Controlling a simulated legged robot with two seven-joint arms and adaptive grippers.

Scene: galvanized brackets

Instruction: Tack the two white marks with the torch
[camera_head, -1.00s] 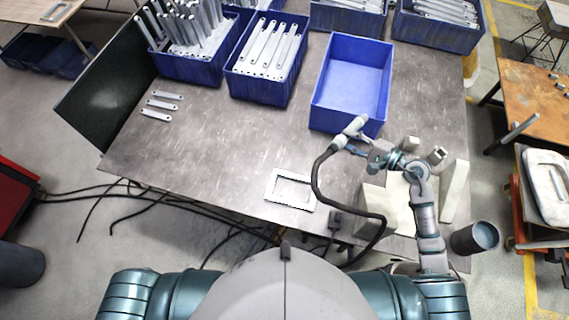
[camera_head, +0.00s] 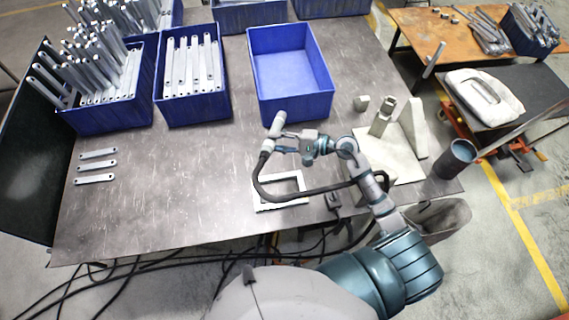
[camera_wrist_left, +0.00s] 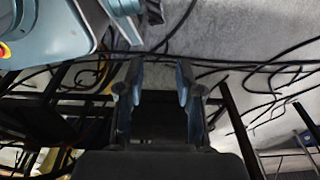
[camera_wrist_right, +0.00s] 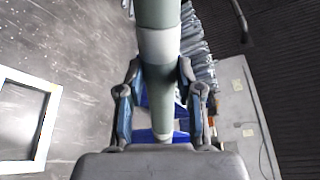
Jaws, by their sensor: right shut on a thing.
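My right gripper (camera_head: 294,146) is shut on the grey torch (camera_head: 275,128), held above the table between the blue empty bin and the white square frame (camera_head: 262,197). The torch's black hose loops down across the frame. In the right wrist view the torch (camera_wrist_right: 160,60) runs between the fingers (camera_wrist_right: 155,100), and the white frame (camera_wrist_right: 46,115) lies at left. I cannot make out two separate white marks on it; the hose and arm cover part of it. My left gripper (camera_wrist_left: 158,85) is open and empty in the left wrist view, over floor and cables; the head view does not show it.
The empty blue bin (camera_head: 290,105) stands behind the torch; bins of metal brackets (camera_head: 190,110) stand to its left. Three loose strips (camera_head: 96,166) lie at left. Pale blocks (camera_head: 415,125) and a dark cup (camera_head: 457,158) stand at right. The table's middle left is clear.

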